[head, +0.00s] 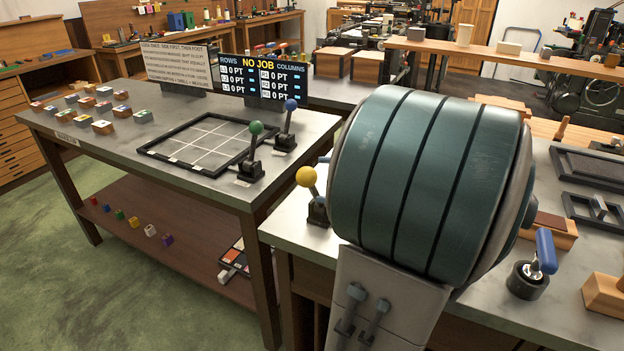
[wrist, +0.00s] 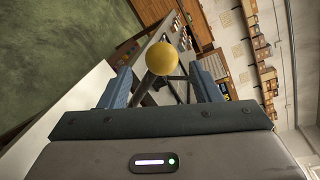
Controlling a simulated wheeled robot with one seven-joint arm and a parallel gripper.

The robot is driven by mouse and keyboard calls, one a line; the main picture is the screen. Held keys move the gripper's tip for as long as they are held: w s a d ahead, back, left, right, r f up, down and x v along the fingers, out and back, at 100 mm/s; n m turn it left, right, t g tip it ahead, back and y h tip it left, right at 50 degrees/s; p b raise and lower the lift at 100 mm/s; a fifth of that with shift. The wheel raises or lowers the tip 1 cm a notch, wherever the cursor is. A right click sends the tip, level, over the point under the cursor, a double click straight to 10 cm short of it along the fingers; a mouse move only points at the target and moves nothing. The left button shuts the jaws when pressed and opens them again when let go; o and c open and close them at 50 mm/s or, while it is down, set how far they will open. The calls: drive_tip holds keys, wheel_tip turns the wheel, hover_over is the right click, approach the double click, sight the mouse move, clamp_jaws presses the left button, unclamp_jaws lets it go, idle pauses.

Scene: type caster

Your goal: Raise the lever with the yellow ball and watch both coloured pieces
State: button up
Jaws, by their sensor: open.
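The yellow ball (head: 306,176) tops a short lever on a dark base (head: 317,212), at the edge of the right-hand bench. In the wrist view the yellow ball (wrist: 162,58) shows between the two blue-grey fingers of my gripper (wrist: 162,76). The fingers are apart, one on each side of the ball, and no contact is visible; depth is hard to judge. In the head view my arm hides most of my gripper. Several small blocks with coloured tops (head: 103,127) stand on the left table; which two are the task's coloured pieces I cannot tell.
A green-ball lever (head: 256,128) and a blue-ball lever (head: 290,105) stand beside a black gridded frame (head: 160,153). A display (head: 262,80) reads "NO JOB". More coloured pieces (head: 134,221) lie on the lower shelf. A blue-handled tool (head: 545,252) stands right of my arm.

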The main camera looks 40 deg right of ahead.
drive_tip(key=v, duration=0.8)
drive_tip(key=shift+s, duration=0.35)
drive_tip(key=shift+d, duration=0.15)
drive_tip(key=a+f+n+g+h+p, duration=0.2)
drive_tip(key=a+n, duration=0.3)
drive_tip(key=a, duration=0.3)
drive_tip(key=a+f+n+g+h+p, duration=0.2)
drive_tip(key=a+n+g+h, duration=0.2)
drive_tip(key=a, duration=0.4)
drive_tip(key=w+a+f+n+g+h+p, duration=0.1)
drive_tip(key=a+f+n+g+h+p, duration=0.1)
drive_tip(key=a+n+g, duration=0.3)
drive_tip(key=a+n+h+p, duration=0.1)
drive_tip(key=a+n, duration=0.1)
drive_tip(key=a, duration=0.1)
drive_tip(key=shift+a, duration=0.35)
